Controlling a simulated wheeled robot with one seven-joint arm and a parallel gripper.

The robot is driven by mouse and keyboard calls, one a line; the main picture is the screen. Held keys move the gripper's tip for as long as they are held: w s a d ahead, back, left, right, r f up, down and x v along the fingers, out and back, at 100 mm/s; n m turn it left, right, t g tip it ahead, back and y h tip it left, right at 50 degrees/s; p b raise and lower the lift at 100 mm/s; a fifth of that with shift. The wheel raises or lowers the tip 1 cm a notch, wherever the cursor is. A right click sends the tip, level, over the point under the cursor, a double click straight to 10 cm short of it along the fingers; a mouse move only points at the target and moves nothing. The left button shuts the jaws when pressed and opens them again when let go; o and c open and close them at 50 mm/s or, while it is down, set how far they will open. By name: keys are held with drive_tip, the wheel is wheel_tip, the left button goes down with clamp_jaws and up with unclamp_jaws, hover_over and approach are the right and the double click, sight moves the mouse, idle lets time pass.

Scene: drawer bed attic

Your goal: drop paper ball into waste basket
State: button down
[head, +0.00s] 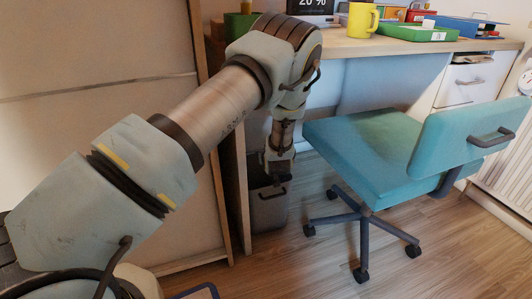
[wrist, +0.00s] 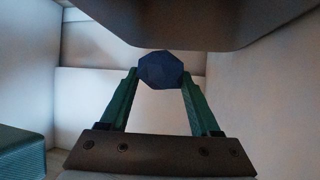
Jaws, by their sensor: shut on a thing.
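A dark blue, faceted paper ball (wrist: 160,70) is pinched between the two green fingers of my gripper (wrist: 160,80) in the wrist view. In the head view my gripper (head: 277,172) hangs down at the end of my arm, over the top of a grey waste basket (head: 269,212). The basket stands on the floor between a wooden panel and the chair. My gripper and arm cover part of its rim, so its opening is mostly hidden. I cannot make out the ball in the head view, nor tell how high it is above the rim.
A teal swivel chair (head: 365,150) stands close on the right. A desk (head: 350,45) with a yellow mug (head: 362,20) and a green tray (head: 418,33) is behind. A wooden panel (head: 110,100) stands left.

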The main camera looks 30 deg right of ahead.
wheel_tip(320, 180, down, 4)
drive_tip(key=shift+f+b, duration=0.1)
drive_tip(key=shift+b, duration=1.15)
drive_tip(key=shift+c, duration=0.2)
unclamp_jaws()
drive_tip(key=shift+s, duration=0.1)
drive_tip(key=p+v, duration=0.3)
drive_tip(key=v, duration=0.7)
drive_tip(key=shift+s+a+r+p, duration=0.2)
drive_tip(key=shift+s+r+p, duration=0.05)
drive_tip(key=shift+s+p, duration=0.1)
